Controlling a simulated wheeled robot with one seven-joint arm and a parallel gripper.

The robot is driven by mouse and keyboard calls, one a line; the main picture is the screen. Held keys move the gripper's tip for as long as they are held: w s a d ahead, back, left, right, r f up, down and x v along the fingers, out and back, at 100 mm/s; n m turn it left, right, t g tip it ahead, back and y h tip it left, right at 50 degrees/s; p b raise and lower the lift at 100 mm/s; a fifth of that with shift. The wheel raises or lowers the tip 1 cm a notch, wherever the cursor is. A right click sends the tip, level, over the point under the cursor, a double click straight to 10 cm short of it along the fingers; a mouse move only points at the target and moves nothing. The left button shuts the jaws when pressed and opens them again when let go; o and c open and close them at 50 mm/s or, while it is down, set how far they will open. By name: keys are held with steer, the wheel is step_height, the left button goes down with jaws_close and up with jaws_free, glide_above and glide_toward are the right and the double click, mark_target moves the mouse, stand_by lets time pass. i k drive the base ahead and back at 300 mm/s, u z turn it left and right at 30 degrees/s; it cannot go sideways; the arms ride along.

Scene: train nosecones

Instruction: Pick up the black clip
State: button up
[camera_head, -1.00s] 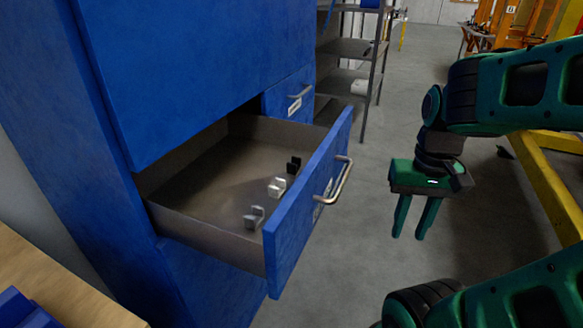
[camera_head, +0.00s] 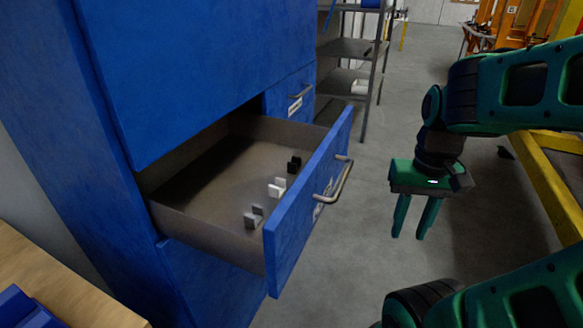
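The black clip (camera_head: 294,165) stands in the open drawer (camera_head: 200,230), near the inner side of the drawer's front panel. It is the farthest back of three small clips in a row. A white clip (camera_head: 277,188) stands in front of it, and a grey clip (camera_head: 253,217) is nearest. My gripper (camera_head: 411,220) hangs to the right of the drawer, outside it, with its fingers pointing down. The two green fingers are apart with nothing between them.
The drawer's blue front panel with its metal handle (camera_head: 338,182) lies between my gripper and the clips. The blue cabinet (camera_head: 190,70) rises over the drawer's left and back. A grey shelf rack (camera_head: 350,48) stands behind. A yellow beam (camera_head: 552,185) is at the right.

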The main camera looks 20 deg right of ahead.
mark_target(293, 166)
steer(key=u, duration=0.05)
steer(key=k, duration=0.5)
steer(key=u, duration=1.45)
steer(key=k, duration=0.7)
steer(key=z, duration=1.3)
steer(key=i, duration=1)
steer(key=u, duration=0.05)
